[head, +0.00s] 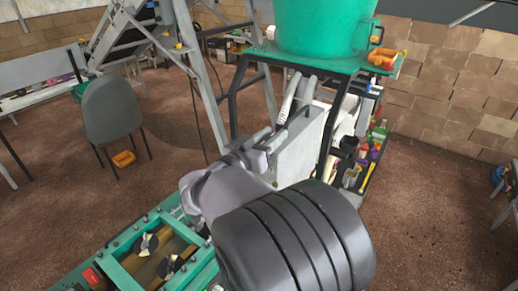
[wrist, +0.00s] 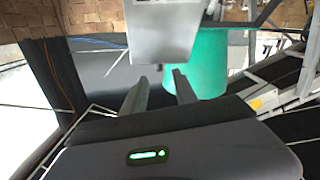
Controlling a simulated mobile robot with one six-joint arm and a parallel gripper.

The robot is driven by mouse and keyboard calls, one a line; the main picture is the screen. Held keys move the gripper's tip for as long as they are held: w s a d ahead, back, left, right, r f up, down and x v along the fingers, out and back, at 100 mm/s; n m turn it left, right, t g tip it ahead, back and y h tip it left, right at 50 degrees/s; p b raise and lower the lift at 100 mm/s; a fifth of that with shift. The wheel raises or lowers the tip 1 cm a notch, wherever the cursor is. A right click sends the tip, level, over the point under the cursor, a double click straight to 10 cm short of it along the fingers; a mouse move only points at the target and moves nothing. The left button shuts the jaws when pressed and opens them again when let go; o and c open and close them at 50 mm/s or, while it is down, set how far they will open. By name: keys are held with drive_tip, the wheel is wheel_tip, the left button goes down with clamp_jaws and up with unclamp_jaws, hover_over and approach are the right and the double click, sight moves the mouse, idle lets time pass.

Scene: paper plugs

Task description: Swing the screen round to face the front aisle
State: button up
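A pale grey, box-like housing (wrist: 160,30) fills the top middle of the wrist view, just beyond my fingertips. It may be the screen's housing, but no lit display face shows, so I cannot tell which way it faces. In the head view a pale grey panel (head: 285,150) stands behind my arm, under the green table; I cannot tell if it is the same thing. My gripper (wrist: 160,75) has its two grey fingers apart, with nothing seen between them. Whether they touch the housing is unclear. In the head view my arm hides much of this area.
A green tub (head: 318,25) stands on a green-topped table (head: 270,52) with dark legs. Shelves with bottles (head: 372,140) stand beside it. A grey chair (head: 110,108) is at left, and a green machine frame (head: 125,250) at lower left. Brown floor (head: 435,215) at right is clear.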

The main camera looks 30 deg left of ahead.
drive_tip(key=s, duration=0.6)
drive_tip(key=shift+s+a+b, duration=0.15)
drive_tip(key=shift+a+b, duration=0.15)
drive_tip(key=w+d+f+m+g+y+b, duration=0.15)
drive_tip(key=w+d+y+b, duration=0.25)
drive_tip(key=w+d+b, duration=0.4)
drive_tip(key=s+d+f+g+y+b, duration=0.2)
drive_tip(key=d+f+b, duration=0.15)
drive_tip(key=d, duration=0.35)
drive_tip(key=s+d+f+g+y+b, duration=0.1)
drive_tip(key=s+d+f+b, duration=0.15)
drive_tip(key=d+b, duration=0.35)
drive_tip(key=s+d+f+m+g+h+b, duration=0.1)
drive_tip(key=s+d+f+m+g+b, duration=0.1)
drive_tip(key=s+d+f, duration=0.7)
drive_tip(key=s+d+f+m+g+h+b, duration=0.2)
drive_tip(key=s+d+f+g+b, duration=0.2)
drive_tip(key=s+d+f, duration=0.5)
drive_tip(key=s+f+g, duration=0.1)
drive_tip(key=s+f, duration=0.2)
drive_tip(key=s, duration=0.3)
drive_tip(key=shift+g+b, duration=0.3)
drive_tip(key=shift+g, duration=0.05)
